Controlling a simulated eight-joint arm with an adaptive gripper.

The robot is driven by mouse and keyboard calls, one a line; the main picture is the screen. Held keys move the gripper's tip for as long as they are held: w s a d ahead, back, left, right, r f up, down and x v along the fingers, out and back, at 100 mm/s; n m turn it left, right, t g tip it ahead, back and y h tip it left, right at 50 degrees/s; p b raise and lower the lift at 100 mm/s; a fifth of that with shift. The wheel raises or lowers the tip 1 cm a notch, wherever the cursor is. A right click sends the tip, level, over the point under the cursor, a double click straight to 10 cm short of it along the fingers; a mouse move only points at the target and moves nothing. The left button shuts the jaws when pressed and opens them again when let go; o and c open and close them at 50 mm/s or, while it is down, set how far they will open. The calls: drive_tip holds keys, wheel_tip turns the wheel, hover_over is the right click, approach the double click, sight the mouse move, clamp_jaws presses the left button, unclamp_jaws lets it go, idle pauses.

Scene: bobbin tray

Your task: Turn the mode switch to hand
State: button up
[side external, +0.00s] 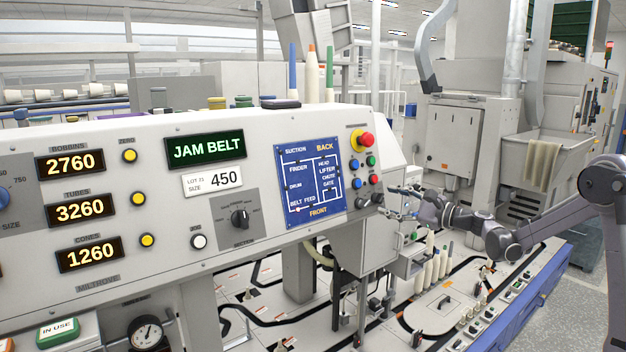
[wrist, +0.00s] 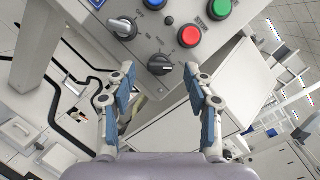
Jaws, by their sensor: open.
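The other knob (wrist: 122,27) is further up and left. I cannot read which one is the mode switch. In the side view the knobs (side external: 363,202) show small, left of my gripper (side external: 391,201). My gripper (wrist: 160,76) is open and empty, its fingers either side of the nearer knob, with no contact visible.
Green (wrist: 220,8), red (wrist: 190,36) and blue (wrist: 168,20) buttons sit close to the knobs. A red emergency button (side external: 366,139) is higher on the panel. A larger selector (side external: 240,218) is further left. A grey box (side external: 402,258) stands below my gripper.

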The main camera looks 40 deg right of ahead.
sight(380, 198)
drive_tip(key=shift+x, duration=1.15)
clamp_jaws()
